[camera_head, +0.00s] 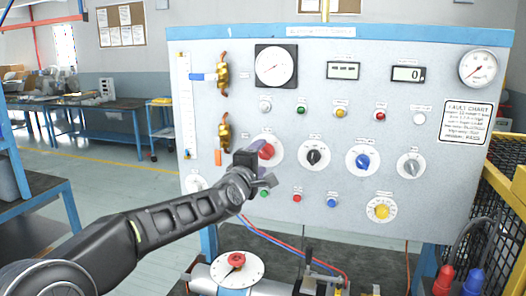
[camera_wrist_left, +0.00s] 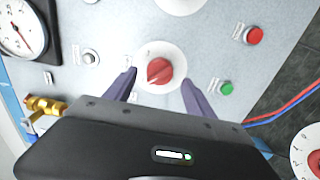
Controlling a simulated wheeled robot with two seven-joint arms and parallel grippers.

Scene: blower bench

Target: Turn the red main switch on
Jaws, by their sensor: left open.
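The red main switch (camera_head: 267,151) is a red rotary knob on a round white dial, on the left middle of the upright panel. It also shows in the left wrist view (camera_wrist_left: 159,71), its pointer ridge set at a slant. My left gripper (camera_head: 262,168) is in front of the dial, covering part of it in the head view. In the left wrist view its two purple fingers (camera_wrist_left: 160,88) are open, one on each side of the knob with gaps between. Contact with the panel cannot be told. My right gripper is not seen.
Black (camera_head: 314,157), blue (camera_head: 364,161) and grey (camera_head: 411,165) knobs line the same row. Small buttons sit above and below, including a green one (camera_wrist_left: 226,88) near a finger. Brass valves (camera_head: 223,132) stick out at left. A red-knobbed dial (camera_head: 237,262) stands below.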

